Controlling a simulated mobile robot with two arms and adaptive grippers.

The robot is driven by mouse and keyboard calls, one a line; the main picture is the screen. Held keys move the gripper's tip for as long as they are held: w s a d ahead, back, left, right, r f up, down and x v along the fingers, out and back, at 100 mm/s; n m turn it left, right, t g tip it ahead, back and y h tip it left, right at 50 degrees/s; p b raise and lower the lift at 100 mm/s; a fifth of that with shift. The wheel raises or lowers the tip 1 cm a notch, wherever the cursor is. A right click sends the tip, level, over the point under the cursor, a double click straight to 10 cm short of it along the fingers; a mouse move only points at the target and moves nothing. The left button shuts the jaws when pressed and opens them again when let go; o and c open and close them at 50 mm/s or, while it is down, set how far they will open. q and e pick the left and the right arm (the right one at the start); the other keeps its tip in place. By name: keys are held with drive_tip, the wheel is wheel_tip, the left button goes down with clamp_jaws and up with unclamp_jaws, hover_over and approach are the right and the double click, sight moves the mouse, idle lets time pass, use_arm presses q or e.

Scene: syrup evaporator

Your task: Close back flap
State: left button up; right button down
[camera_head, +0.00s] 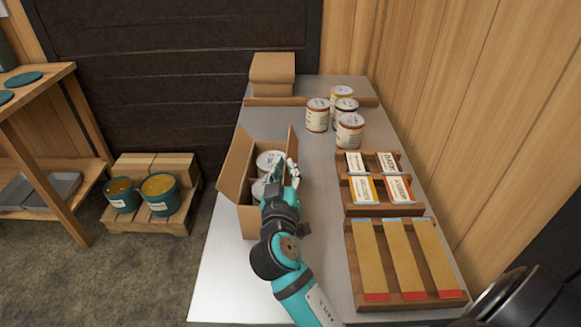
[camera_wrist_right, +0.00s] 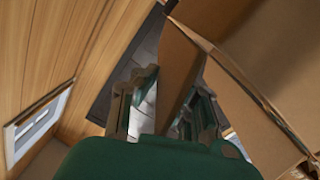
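An open cardboard box (camera_head: 250,222) stands on the metal table with white cans (camera_head: 268,160) inside. Its left flap (camera_head: 237,163) leans outward to the left. Another flap (camera_head: 292,146) stands up at the far right corner, beside my right gripper (camera_head: 287,172). My right gripper is at the box's right side, and its arm hides part of the box. In the right wrist view, the gripper fingers (camera_wrist_right: 167,110) are apart with a cardboard flap (camera_wrist_right: 178,75) reaching between them. Whether they touch it is unclear. I cannot tell which flap is the back one. My left gripper is not in view.
Several cans (camera_head: 349,131) stand behind the box. Wooden racks with packets (camera_head: 360,210) and a tray with long brown strips (camera_head: 357,285) lie to the right. Bare table (camera_head: 225,270) lies front left.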

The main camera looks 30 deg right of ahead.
drive_tip(key=shift+w+a+f+n, duration=0.1)
drive_tip(key=shift+w+a+n, duration=0.05)
drive_tip(key=shift+n, duration=0.35)
drive_tip(key=shift+w+a+f+n, duration=0.1)
drive_tip(key=shift+a+n, duration=0.05)
drive_tip(key=shift+n, duration=0.35)
drive_tip(key=c, duration=1.5)
unclamp_jaws()
